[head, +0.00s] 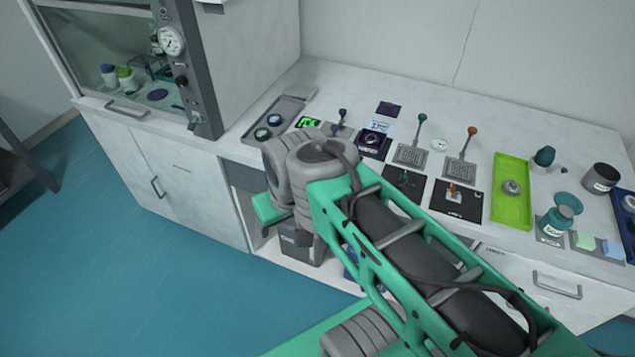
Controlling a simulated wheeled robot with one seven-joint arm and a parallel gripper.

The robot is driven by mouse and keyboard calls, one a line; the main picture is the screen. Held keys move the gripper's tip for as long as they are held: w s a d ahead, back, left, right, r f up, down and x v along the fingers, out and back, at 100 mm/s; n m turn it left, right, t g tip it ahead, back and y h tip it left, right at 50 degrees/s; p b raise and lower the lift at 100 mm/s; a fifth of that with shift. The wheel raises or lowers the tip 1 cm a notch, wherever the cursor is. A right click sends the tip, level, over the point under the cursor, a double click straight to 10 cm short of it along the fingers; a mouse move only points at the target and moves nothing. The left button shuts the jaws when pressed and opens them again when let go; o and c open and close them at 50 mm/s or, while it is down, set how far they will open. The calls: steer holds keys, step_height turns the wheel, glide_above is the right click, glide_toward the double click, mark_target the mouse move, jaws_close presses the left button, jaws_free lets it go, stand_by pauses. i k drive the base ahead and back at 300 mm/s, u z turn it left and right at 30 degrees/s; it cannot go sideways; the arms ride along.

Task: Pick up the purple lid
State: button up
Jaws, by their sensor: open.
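My green and grey arm reaches up from the lower right across the front of the bench. Its grey joints end before the bench's left part, well apart from the disc. The jaws of my gripper cannot be made out, hidden behind or below the arm.
The fume hood's grey post with a gauge (171,41) stands just right of the disc. The white bench (335,78) holds a grey tray (283,112), a purple block (388,109), joystick-like devices and a lime tray (512,207).

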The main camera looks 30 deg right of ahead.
mark_target(385, 108)
steer(key=z, duration=1.3)
steer(key=k, duration=0.65)
steer(key=u, duration=0.75)
steer(key=i, duration=1.35)
steer(key=z, duration=0.7)
steer(key=i, duration=0.4)
steer(key=z, duration=0.5)
